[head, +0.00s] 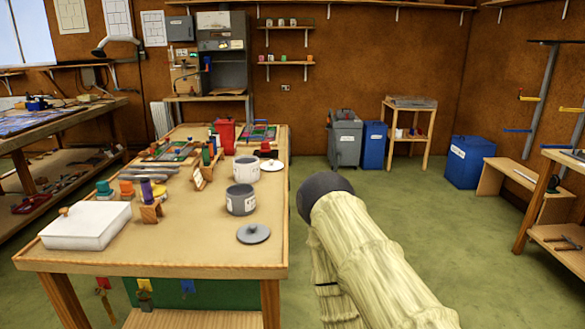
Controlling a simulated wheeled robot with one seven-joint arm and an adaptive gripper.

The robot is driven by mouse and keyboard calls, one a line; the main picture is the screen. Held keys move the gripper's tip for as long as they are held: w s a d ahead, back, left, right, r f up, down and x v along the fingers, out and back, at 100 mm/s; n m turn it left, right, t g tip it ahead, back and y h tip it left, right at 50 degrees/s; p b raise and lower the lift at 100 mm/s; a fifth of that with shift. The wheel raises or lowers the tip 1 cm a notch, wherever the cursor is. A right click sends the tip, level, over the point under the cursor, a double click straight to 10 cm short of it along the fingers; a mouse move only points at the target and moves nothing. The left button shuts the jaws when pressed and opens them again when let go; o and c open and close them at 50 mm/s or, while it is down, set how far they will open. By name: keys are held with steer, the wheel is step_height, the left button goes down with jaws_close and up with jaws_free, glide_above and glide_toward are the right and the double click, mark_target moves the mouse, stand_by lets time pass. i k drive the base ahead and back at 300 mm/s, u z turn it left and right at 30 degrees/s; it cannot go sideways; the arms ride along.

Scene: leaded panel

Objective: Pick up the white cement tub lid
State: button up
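The white lid (273,165) lies flat on the long wooden table (190,257), near its right edge. It has a small knob on top. The open white tub (246,170) stands just left of it. A grey tub (241,199) stands nearer to me, and a grey lid (253,233) lies in front of it. My arm, in a pale wrapped cover with a dark rounded end, reaches up from the lower right, to the right of the table. My gripper's fingers do not show.
A white lidded box (87,225) sits at the table's near left. A purple bottle (147,190) in a wooden block and several small tools stand left of the tubs. A red container (224,135) is farther back. Green floor is clear right of the table, before the bins (345,138).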

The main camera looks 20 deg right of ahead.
mark_target(272, 166)
steer(key=z, duration=1.4)
steer(key=i, duration=3.35)
steer(key=u, duration=2.15)
